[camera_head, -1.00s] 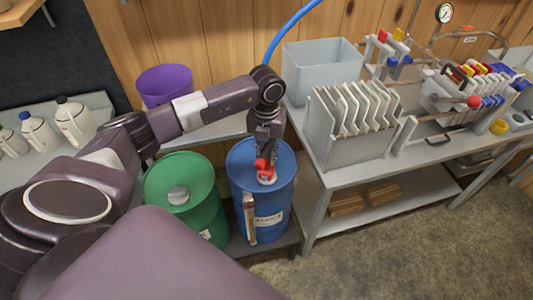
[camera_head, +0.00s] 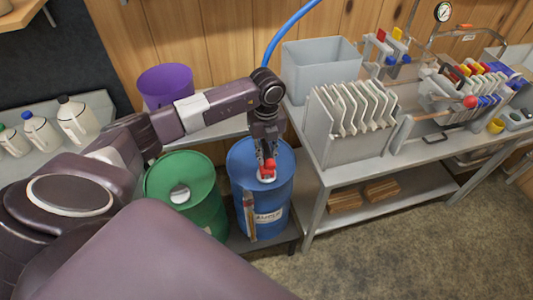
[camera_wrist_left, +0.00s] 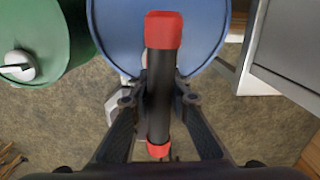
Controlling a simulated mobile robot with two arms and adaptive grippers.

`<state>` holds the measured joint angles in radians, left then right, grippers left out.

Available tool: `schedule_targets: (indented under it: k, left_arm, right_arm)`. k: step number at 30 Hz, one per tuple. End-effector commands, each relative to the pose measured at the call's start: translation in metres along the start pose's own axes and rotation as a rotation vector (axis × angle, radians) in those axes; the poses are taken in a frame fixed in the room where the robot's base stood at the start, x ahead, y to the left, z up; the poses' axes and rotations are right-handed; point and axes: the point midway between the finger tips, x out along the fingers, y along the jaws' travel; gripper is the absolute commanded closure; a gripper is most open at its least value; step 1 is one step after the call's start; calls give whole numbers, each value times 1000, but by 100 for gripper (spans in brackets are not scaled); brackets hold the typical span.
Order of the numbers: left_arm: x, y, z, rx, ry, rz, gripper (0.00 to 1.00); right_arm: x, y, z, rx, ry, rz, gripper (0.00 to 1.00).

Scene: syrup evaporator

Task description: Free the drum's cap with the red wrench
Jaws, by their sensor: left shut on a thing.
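The blue drum (camera_head: 284,200) stands upright below my left gripper (camera_head: 266,160), with a pale cap (camera_head: 267,177) on its top. My left gripper is shut on the red wrench (camera_head: 269,165), low over the cap. In the left wrist view, the wrench (camera_wrist_left: 160,95) has a dark shaft with red ends and lies between the fingers (camera_wrist_left: 158,105), over the blue drum top (camera_wrist_left: 115,35). The wrench hides much of the cap, so I cannot tell whether the two are engaged. My right gripper is out of view.
A green drum (camera_head: 210,208) with its own pale cap (camera_head: 180,193) stands close left of the blue one. A grey bench (camera_head: 322,180) with a plate rack (camera_head: 318,125) is close on the right. A purple bucket (camera_head: 165,83) is behind. The floor in front is clear.

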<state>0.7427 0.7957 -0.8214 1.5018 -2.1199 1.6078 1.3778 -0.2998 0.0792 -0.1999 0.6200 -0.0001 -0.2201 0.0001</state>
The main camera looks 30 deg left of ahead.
Motion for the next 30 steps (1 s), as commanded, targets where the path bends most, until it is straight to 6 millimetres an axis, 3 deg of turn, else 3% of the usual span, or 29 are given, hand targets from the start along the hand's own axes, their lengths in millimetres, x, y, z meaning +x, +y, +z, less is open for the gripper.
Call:
schedule_targets:
  k: [8, 22, 30]
  left_arm:
    - [-2, 0, 0, -35, 0, -1, 100]
    - [-2, -1, 1, -467, -2, 1, 100]
    - [-2, -1, 1, -497, -2, 0, 100]
  right_arm:
    - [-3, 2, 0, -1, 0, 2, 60]
    - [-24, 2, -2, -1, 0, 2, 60]
    - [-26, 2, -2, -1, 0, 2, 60]
